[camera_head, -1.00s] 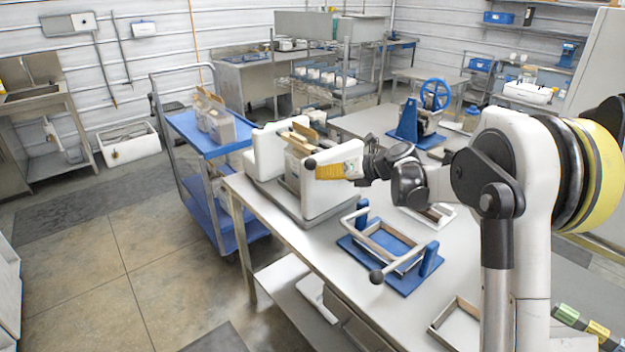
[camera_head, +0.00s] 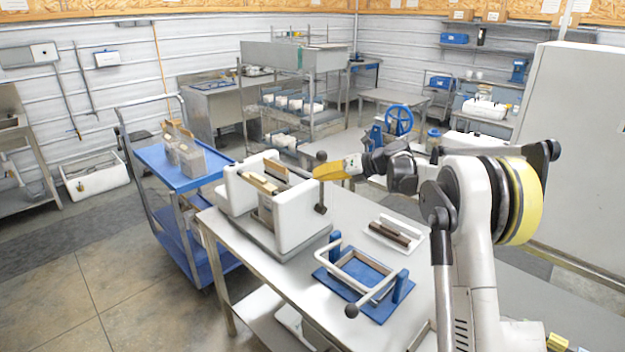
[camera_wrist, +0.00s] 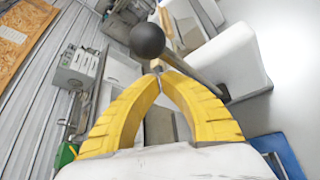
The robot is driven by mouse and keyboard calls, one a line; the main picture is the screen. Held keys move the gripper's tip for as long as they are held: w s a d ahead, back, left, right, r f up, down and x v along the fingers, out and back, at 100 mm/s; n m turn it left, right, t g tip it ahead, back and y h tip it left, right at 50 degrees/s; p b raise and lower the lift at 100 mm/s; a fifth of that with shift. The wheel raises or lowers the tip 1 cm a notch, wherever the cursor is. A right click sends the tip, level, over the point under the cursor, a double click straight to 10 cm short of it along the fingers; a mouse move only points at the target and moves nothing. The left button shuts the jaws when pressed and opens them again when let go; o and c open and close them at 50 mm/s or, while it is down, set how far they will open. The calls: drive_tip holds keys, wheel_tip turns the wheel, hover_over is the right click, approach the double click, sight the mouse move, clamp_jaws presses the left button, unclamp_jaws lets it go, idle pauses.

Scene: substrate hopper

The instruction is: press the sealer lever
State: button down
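The white sealer (camera_head: 297,218) stands on the metal table, with a pouch (camera_head: 268,212) between its two white housings. Its lever shows as a black ball knob (camera_head: 321,156) beside the right housing, with a dark lower end (camera_head: 321,208). In the wrist view the knob (camera_wrist: 147,40) lies just beyond the fingertips, and the grey rod slants down right behind them. My gripper (camera_head: 316,172) has yellow fingers and points left, just below the knob. In the wrist view its fingertips (camera_wrist: 159,70) come together with nothing seen between them. Contact with the lever cannot be told.
A blue frame with a U-shaped handle (camera_head: 362,275) sits nearer on the table. A white tray with dark bars (camera_head: 393,233) lies behind it. A blue cart (camera_head: 153,157) carrying pouches stands left of the table. Floor at the left is open.

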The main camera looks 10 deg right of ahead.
drive_tip(key=shift+w+d+r, duration=0.25)
drive_tip(key=shift+w+d, duration=0.25)
drive_tip(key=shift+d, duration=0.2)
drive_tip(key=shift+d+r, duration=0.1)
